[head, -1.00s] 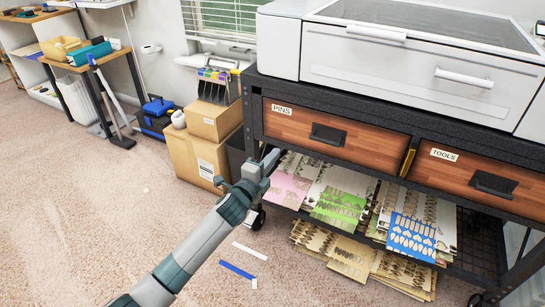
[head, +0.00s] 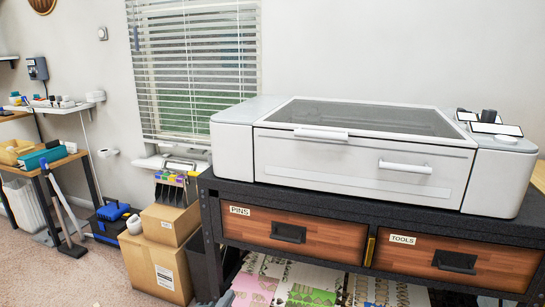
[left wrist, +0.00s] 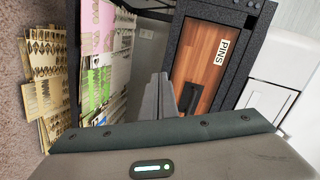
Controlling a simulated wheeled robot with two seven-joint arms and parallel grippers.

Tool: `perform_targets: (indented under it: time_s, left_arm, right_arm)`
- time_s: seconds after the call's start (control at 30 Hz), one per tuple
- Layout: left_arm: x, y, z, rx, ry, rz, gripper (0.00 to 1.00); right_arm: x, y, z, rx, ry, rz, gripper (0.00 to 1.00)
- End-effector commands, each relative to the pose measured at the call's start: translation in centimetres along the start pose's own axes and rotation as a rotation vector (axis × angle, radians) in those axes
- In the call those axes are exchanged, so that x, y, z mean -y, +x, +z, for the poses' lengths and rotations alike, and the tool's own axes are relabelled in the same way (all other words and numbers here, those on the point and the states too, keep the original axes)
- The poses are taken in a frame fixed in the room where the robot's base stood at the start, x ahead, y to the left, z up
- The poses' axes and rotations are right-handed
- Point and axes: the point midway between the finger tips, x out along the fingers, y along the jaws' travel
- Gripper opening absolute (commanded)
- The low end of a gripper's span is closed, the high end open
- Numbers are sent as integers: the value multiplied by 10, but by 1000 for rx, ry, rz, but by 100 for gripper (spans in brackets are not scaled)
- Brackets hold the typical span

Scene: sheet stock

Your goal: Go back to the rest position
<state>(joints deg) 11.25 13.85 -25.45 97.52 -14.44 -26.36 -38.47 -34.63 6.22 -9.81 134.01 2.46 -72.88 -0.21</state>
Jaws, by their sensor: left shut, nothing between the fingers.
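My left gripper (head: 224,300) barely shows at the bottom edge of the head view, just left of the sheets on the lower shelf. In the left wrist view its fingers (left wrist: 158,97) are together and empty, in front of the dark cart, beside the drawer marked PINS (left wrist: 208,62). The PINS drawer (head: 287,233) and the TOOLS drawer (head: 455,262) both look shut in the head view. My right gripper is in neither view.
A white machine (head: 360,165) stands on the dark cart (head: 212,228). Cardboard boxes (head: 160,268) stand left of the cart, near a blue toolbox (head: 112,222). Patterned sheets (head: 310,285) lie on the shelf below the drawers. Carpet (head: 70,285) is open at the lower left.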

Motion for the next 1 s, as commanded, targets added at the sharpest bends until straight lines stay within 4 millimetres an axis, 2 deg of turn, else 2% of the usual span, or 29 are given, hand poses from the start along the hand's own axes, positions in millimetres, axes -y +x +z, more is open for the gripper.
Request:
perform_targets:
  time_s: [0.03,0.2,0.27,0.4,0.5,0.7,1.0]
  left_arm:
    - [-22,-19,4,31,-81,43,0]
    - [-87,-86,21,164,-362,184,0]
    - [-108,-113,26,216,-458,232,0]
    - [-153,-180,33,348,-673,339,0]
    - [-178,-227,36,444,-808,404,0]
    - [-204,-293,36,582,-976,484,0]
    - [-223,-358,32,722,-1122,553,0]
  right_arm:
    - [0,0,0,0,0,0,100]
    - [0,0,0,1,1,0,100]
    - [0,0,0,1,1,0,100]
    - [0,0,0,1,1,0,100]
    - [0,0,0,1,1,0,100]
    - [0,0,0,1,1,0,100]
    - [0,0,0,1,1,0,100]
